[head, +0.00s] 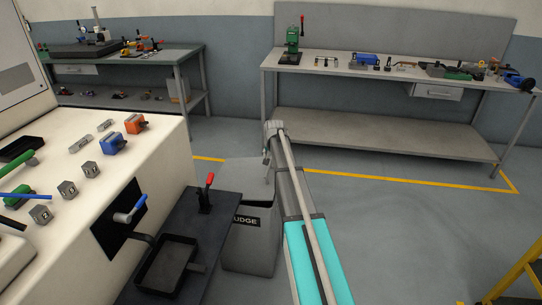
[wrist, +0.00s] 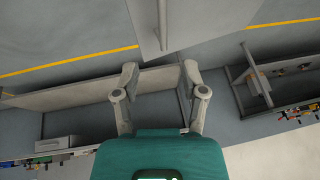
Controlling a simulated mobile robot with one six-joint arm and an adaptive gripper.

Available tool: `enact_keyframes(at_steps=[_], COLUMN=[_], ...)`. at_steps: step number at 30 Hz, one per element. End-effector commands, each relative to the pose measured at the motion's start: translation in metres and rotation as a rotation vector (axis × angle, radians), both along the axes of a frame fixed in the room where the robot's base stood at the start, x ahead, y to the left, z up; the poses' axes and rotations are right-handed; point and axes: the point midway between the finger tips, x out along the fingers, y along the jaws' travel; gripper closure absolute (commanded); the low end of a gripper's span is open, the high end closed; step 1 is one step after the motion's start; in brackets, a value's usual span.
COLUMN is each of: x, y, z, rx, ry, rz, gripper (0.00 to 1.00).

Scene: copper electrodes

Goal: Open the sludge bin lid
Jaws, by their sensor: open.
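The sludge bin (head: 250,245) is a grey box with a dark label, partly covered by my arm, standing on the floor beside the white machine. Its pale grey lid (head: 240,172) shows above the label; my arm hides its right side, and I cannot tell for sure whether it is fully down. In the wrist view a pale panel, which looks like the lid (wrist: 205,22), carries a bar handle (wrist: 162,25). My gripper (wrist: 160,70) is open and empty, its fingertips apart from the handle, which lies roughly in line with the gap between them. The gripper is not clear in the head view.
A dark side table (head: 222,215) with a red-handled clamp (head: 207,190) and a black tray (head: 168,268) stands left of the bin. Workbenches (head: 395,70) with tools line the back wall. A yellow stand (head: 525,275) is at lower right. Floor right of the bin is clear.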

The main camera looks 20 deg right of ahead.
Motion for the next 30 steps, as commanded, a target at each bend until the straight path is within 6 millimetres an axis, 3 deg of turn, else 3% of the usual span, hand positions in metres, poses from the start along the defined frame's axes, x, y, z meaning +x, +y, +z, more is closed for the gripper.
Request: enact_keyframes(at_steps=[4, 8, 12, 14, 20, 24, 30], x=[0.000, -0.003, -0.020, -0.034, -0.106, -0.176, -0.275], y=[0.000, 0.004, 0.024, 0.038, 0.111, 0.168, 0.230], z=[0.000, 0.000, -0.002, -0.003, -0.008, -0.012, -0.015], rx=[0.000, 0.000, -0.001, -0.003, -0.008, -0.016, -0.025], ry=[0.000, 0.004, 0.025, 0.041, 0.133, 0.216, 0.331], rz=[0.000, 0.005, 0.036, 0.061, 0.196, 0.322, 0.499], gripper=[0.47, 0.71, 0.97, 1.00, 1.00, 1.00, 1.00])
